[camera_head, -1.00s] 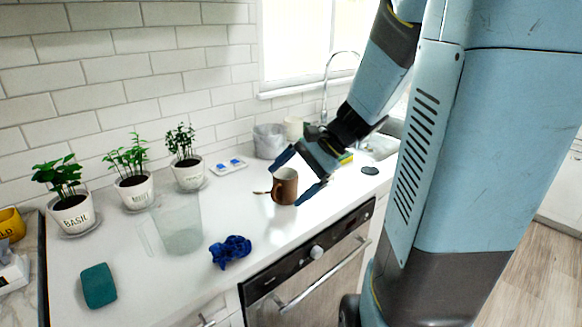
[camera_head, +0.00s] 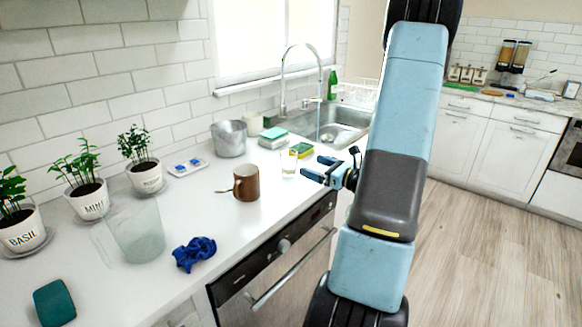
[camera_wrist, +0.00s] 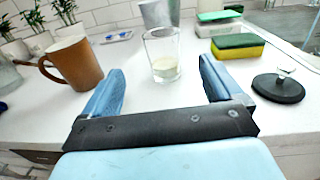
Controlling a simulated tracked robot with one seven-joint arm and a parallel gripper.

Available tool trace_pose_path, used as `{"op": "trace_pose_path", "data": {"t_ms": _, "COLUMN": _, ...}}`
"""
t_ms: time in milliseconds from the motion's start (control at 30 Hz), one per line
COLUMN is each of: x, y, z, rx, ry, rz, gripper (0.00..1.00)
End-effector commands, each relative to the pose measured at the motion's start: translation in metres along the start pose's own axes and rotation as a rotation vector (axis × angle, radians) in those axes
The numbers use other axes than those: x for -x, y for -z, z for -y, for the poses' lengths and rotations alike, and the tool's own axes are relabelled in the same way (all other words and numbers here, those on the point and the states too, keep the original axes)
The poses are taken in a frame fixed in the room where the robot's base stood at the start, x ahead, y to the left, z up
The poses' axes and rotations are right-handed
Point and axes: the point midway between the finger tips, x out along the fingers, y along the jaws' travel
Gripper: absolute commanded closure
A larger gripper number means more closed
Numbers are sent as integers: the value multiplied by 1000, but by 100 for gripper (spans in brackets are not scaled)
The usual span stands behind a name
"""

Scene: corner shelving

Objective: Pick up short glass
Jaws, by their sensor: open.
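The short glass is a small clear tumbler with something pale in its bottom. It stands upright on the white counter in the head view (camera_head: 289,165) and ahead of my gripper in the wrist view (camera_wrist: 163,58). My gripper (camera_head: 313,168) is just right of the glass in the head view, at about counter height. In the wrist view my gripper (camera_wrist: 160,78) has its two blue fingers wide apart and empty. The glass lines up with the gap, a little beyond the fingertips, and does not appear touched.
A brown mug (camera_head: 246,183) stands left of the glass. A metal pot (camera_head: 229,139) is behind it. A yellow-green sponge (camera_wrist: 238,46) and a black round stopper (camera_wrist: 278,88) lie to the right. A clear pitcher (camera_head: 137,235) and a blue cloth (camera_head: 194,253) are farther left.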

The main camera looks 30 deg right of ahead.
Motion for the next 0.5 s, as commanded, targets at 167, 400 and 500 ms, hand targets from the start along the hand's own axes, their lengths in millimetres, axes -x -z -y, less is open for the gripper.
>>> {"op": "trace_pose_path", "data": {"t_ms": 167, "x": -8, "y": 4, "z": 7, "rx": -16, "ry": 26, "rz": 9, "gripper": 7}}
{"op": "trace_pose_path", "data": {"t_ms": 400, "x": -49, "y": 4, "z": 7, "rx": -15, "ry": 23, "rz": 9, "gripper": 7}}
{"op": "trace_pose_path", "data": {"t_ms": 500, "x": -64, "y": 4, "z": 8, "rx": -15, "ry": 24, "rz": 8, "gripper": 7}}
